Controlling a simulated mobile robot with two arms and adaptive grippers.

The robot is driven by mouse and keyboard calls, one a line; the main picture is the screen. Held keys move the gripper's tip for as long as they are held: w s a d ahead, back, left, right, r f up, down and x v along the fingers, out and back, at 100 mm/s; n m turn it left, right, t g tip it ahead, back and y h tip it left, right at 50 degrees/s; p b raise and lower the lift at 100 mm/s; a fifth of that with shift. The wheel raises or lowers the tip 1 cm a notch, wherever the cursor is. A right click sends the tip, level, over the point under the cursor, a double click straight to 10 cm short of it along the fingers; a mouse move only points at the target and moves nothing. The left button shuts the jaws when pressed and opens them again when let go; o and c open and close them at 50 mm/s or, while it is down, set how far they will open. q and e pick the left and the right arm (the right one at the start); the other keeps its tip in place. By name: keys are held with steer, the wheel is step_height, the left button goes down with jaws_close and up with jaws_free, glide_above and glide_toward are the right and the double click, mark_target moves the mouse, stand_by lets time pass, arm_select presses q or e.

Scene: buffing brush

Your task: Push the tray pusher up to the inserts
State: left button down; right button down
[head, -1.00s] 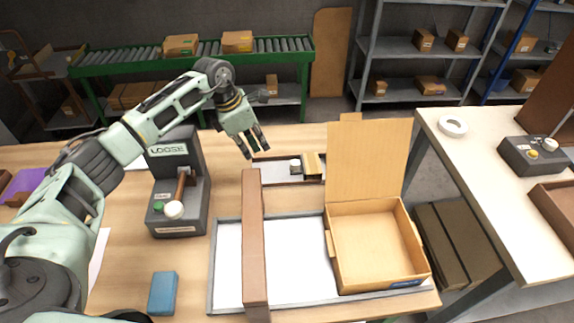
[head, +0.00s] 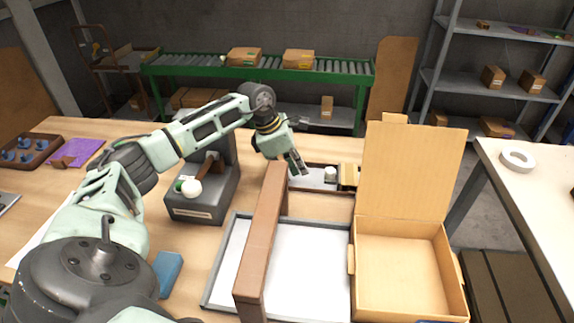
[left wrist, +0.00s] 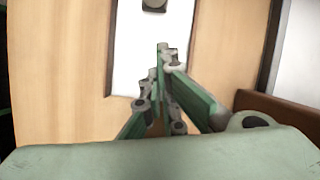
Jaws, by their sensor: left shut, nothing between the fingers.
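The tray pusher (head: 330,174), a small piece with a white top, stands in a shallow narrow tray (head: 312,188) behind the large brown bar. I cannot tell whether pusher and inserts touch. My left gripper (head: 302,171) is shut and empty, pointing down at the tray's left end, left of the pusher and apart from it. In the left wrist view the fingertips (left wrist: 166,54) are over the white tray floor (left wrist: 144,65), with a grey piece, probably the pusher (left wrist: 153,5), at the top edge.
A brown bar (head: 262,240) crosses the large white tray (head: 310,285) close in front of my left gripper. An open cardboard box (head: 400,270) stands to the right. A grey device (head: 203,200) with a white knob stands left, under my left arm. A blue block (head: 167,272) lies in front.

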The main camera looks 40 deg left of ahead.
mark_target(326, 173)
arm_select(q)
steer(key=shift+w+d+p, duration=0.55)
steer(key=shift+w+d, duration=0.4)
steer(key=shift+d, duration=0.05)
steer(key=shift+w+d, duration=0.45)
steer(key=shift+d, duration=0.05)
arm_select(e)
steer(key=shift+d+r, duration=0.1)
steer(key=shift+d, duration=0.5)
arm_select(q)
steer(key=shift+f, duration=0.1)
steer(key=w+d, duration=0.1)
steer(key=d, duration=0.1)
steer(key=w+d, duration=0.1)
steer(key=d, duration=0.1)
steer(key=shift+w, duration=0.3)
arm_select(e)
steer(key=shift+a, duration=0.4)
arm_select(q)
steer(key=shift+s+a, duration=0.1)
